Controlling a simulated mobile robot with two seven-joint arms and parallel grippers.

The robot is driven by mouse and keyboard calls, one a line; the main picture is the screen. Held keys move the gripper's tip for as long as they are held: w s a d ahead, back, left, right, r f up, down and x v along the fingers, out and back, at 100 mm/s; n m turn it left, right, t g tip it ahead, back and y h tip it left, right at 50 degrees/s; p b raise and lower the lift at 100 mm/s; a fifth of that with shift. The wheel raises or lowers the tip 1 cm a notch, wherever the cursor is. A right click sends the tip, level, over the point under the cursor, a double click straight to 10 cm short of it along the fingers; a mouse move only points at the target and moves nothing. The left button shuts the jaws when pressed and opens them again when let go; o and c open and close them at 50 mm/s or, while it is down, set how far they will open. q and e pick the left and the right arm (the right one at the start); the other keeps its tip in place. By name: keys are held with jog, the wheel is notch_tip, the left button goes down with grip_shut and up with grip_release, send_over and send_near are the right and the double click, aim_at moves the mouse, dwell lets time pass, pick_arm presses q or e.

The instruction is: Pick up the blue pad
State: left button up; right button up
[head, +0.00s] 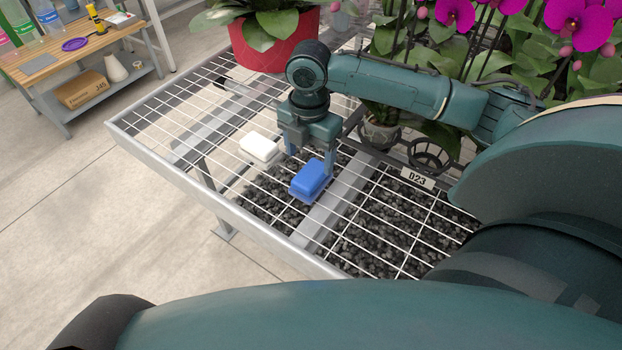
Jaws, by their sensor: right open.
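The blue pad (311,180) is a small rounded block lying on the white wire grid of the bench, near the bench's middle. My right gripper (309,166) is directly behind and above the pad, pointing down. Its fingers are open, one at the pad's left and one at its right rear. I cannot tell whether either finger touches the pad. My left gripper is not in view.
A white pad (259,147) lies left of the blue one on the wire bench (170,168). A red pot (275,45) with leaves stands behind. Potted orchids (458,14) crowd the right rear. A label reading D23 (417,178) is right. A wooden side table (80,58) stands far left.

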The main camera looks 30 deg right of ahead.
aim_at(311, 173)
notch_tip(311, 173, down, 5)
jog(key=shift+s+d+r, duration=0.1)
jog(key=shift+d+r, duration=0.05)
jog(key=shift+r, duration=0.05)
jog(key=c, duration=1.1)
jog(key=shift+c, duration=0.2)
jog(key=shift+r, duration=0.15)
notch_tip(311, 173, up, 10)
jog(key=shift+p, duration=0.45)
